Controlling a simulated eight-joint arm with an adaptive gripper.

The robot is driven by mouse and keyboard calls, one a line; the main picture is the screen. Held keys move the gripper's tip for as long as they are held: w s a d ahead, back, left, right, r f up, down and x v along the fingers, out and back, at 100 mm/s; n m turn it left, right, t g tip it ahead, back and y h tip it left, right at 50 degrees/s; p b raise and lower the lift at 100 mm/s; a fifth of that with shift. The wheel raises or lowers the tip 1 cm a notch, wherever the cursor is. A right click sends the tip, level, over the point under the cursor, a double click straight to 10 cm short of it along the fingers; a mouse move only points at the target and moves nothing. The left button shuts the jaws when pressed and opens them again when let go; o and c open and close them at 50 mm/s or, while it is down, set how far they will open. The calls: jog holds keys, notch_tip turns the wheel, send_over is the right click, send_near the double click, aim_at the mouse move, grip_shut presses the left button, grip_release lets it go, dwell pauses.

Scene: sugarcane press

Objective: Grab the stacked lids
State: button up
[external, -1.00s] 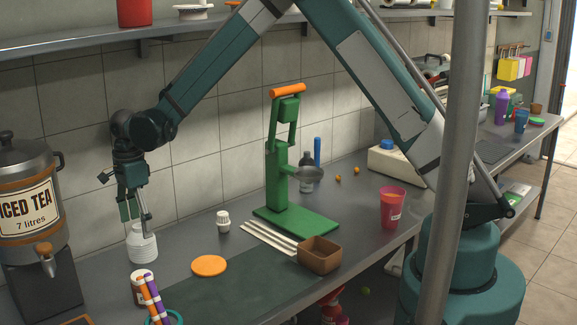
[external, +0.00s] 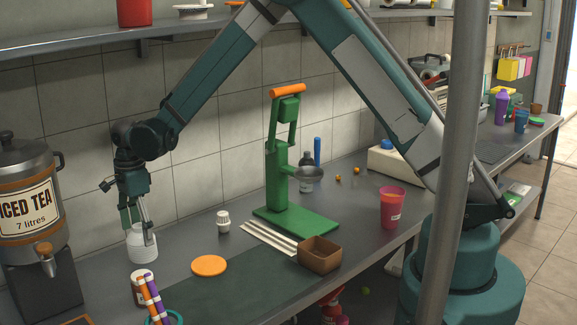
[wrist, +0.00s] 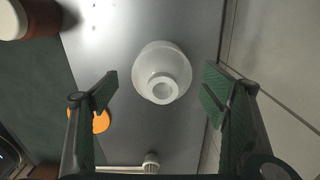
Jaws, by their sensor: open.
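In the wrist view the stack (wrist: 160,70) shows from above as a round pale shape with a smaller ring on top. My gripper (external: 138,230) points down at the top of the stack. In the wrist view its green-padded fingers (wrist: 160,90) are spread wide, one on each side of the lids, with visible gaps. The gripper is open and empty.
An iced tea dispenser (external: 30,205) stands at left. A brown-and-white jar (external: 139,289) and striped tubes (external: 154,300) are in front. An orange disc (external: 209,265), a small white ridged piece (external: 223,221) and the green press (external: 280,185) lie rightward. The wall is close behind.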

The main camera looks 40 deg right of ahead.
jog(key=shift+f, duration=0.1)
jog(key=shift+w+f, duration=0.15)
jog(key=shift+f, duration=2.35)
jog(key=c, duration=1)
